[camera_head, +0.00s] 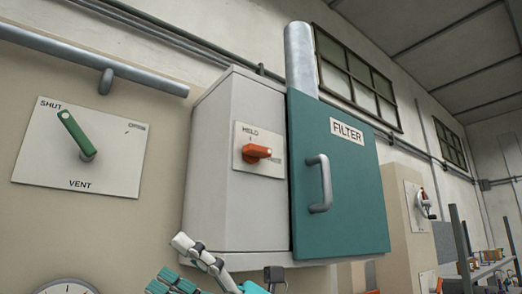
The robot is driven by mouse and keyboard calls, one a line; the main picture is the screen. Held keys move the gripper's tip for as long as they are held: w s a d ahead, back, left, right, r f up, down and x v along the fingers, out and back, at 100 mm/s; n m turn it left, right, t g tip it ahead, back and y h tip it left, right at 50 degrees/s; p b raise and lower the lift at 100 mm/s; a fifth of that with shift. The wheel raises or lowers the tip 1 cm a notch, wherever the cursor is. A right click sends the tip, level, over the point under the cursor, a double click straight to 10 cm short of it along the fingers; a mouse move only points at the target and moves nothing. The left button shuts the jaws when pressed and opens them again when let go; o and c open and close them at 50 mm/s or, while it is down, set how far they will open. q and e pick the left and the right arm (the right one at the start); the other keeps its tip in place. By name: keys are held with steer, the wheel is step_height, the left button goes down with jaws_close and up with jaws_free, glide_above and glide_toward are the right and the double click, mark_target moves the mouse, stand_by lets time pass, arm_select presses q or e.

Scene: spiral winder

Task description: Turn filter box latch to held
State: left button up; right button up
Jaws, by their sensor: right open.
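The filter box (210,150) is a grey cabinet on the wall in the middle of the head view. Its teal door (345,225) carries a FILTER label and a grey bar handle (322,184). A dark gap runs along the door's left edge; I cannot tell whether it is fully closed. The orange latch (256,153) sits on a white plate left of the door. It lies about level, not pointing up at the HELD mark (250,131) above it. My right gripper (175,264) is open and empty, below the box's lower left corner, apart from the latch. My left gripper is out of view.
A panel (110,160) at left has a green lever (75,132) between SHUT and VENT marks, with a grey pipe above. A round gauge (66,287) is at the bottom left. Space before the latch is clear.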

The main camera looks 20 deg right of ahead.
steer(key=s+r+n+h, duration=0.4)
steer(key=r+h, duration=0.1)
steer(key=m+t+h, duration=0.7)
steer(key=t+h, duration=0.6)
glide_toward(262, 149)
steer(key=p+x, duration=0.5)
steer(key=x, duration=0.5)
steer(key=c, duration=1.2)
steer(key=shift+o, duration=0.2)
